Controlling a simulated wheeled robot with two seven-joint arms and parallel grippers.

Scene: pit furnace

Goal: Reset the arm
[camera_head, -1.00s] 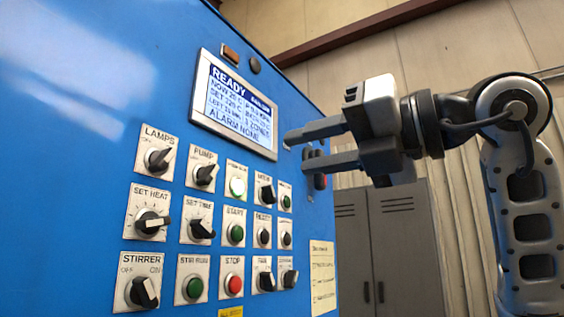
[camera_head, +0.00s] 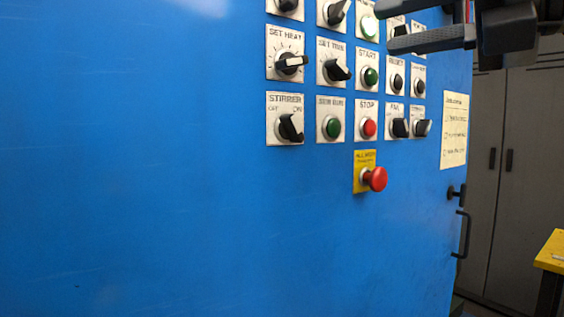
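My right gripper (camera_head: 390,27) is at the top right, partly cut off by the top edge of the view. Its dark fingers point left and stand apart, with nothing seen between them. They are in front of the upper right part of the blue control panel (camera_head: 180,200) and hide some of its knobs. I cannot tell how far the fingers are from the panel. My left gripper is not in view.
The panel has several knobs and buttons, including the stirrer knob (camera_head: 290,127) and red stop button (camera_head: 368,127). A red mushroom button (camera_head: 376,179) sticks out below. Grey lockers (camera_head: 515,150) and a yellow-topped table (camera_head: 552,250) stand at the right.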

